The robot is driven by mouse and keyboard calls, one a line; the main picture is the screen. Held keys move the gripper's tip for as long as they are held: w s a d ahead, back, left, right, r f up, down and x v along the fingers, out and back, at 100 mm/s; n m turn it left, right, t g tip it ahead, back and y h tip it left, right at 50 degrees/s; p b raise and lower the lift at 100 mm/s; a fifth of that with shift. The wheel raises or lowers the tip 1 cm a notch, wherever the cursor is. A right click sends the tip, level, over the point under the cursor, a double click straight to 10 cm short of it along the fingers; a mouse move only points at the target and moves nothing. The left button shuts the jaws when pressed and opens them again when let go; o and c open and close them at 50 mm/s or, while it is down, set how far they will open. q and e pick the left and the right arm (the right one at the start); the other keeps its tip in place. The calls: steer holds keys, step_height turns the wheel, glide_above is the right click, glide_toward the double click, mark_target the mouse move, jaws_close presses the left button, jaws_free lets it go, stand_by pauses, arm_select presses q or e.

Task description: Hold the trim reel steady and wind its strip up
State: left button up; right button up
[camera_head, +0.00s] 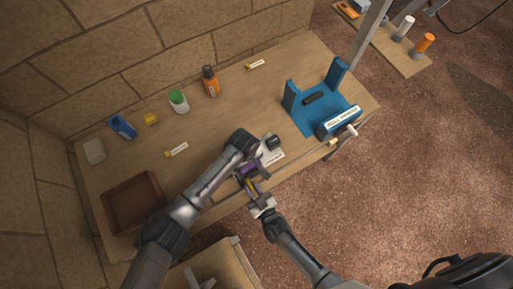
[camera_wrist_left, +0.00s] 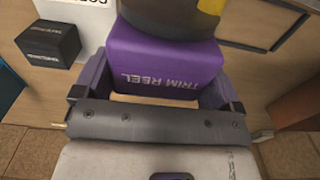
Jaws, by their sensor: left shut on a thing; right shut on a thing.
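The trim reel (camera_head: 247,170) has a purple base at the table's front edge. In the left wrist view its purple block (camera_wrist_left: 165,68), lettered TRIM REEL, sits between my left gripper's fingers (camera_wrist_left: 158,92). A dark round part with a yellow patch (camera_wrist_left: 208,7) rises above the block. In the head view my left gripper (camera_head: 245,172) is shut on the purple base. My right gripper (camera_head: 258,200) is shut at the yellow part (camera_head: 252,186) on the reel's near side; the exact part gripped is too small to tell. I cannot clearly make out the strip.
A blue cradle (camera_head: 316,121) with a white label stands to the right. A small black block (camera_head: 273,142) is beside the reel. A brown tray (camera_head: 133,203), bottles (camera_head: 210,81) and small items stand left and behind.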

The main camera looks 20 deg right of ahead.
steer(key=shift+r, duration=0.1)
stand_by(0.4)
steer(key=shift+r, duration=0.55)
steer(key=shift+o, duration=0.4)
steer(key=shift+r, duration=0.15)
steer(key=shift+c, duration=0.4)
steer(key=shift+d+r, duration=0.2)
steer(key=shift+r, duration=0.05)
steer(key=shift+w+d, duration=0.1)
steer(key=shift+d, duration=0.15)
